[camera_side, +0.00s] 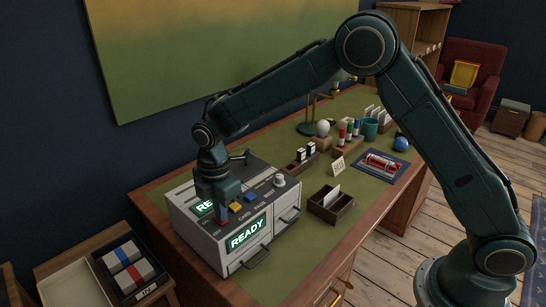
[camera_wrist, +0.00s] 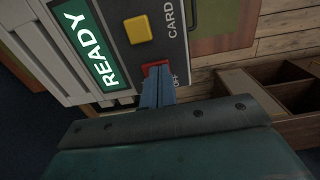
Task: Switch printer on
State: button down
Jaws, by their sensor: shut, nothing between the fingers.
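The printer (camera_side: 205,245) is a pale grey box with a dark top panel on the desk's near left corner. A green READY display (camera_side: 247,233) is lit on its front, and another READY sign on top is partly hidden by my gripper. My gripper (camera_side: 222,219) points down at the top panel, fingers shut and empty. In the wrist view, the fingertips (camera_wrist: 156,77) are at a red switch (camera_wrist: 155,68) beside an OFF label (camera_wrist: 176,81), covering part of it; contact is unclear. A yellow button (camera_wrist: 138,29) and a READY display (camera_wrist: 88,42) are nearby.
A blue button (camera_side: 250,196) and a pale knob (camera_side: 280,180) are on the printer top. A brown card box (camera_side: 331,204) stands right of it on the green-topped desk (camera_side: 300,255). A tray with ink blocks (camera_side: 128,270) is at lower left.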

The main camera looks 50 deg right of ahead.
jog(key=shift+r, duration=0.1)
notch_tip(320, 180, up, 14)
jog(key=shift+s, duration=0.15)
dwell(0.6)
jog(key=shift+w, duration=0.7)
notch_tip(320, 180, down, 14)
jog(key=shift+w+f, duration=0.1)
jog(key=shift+w, duration=0.05)
dwell(0.8)
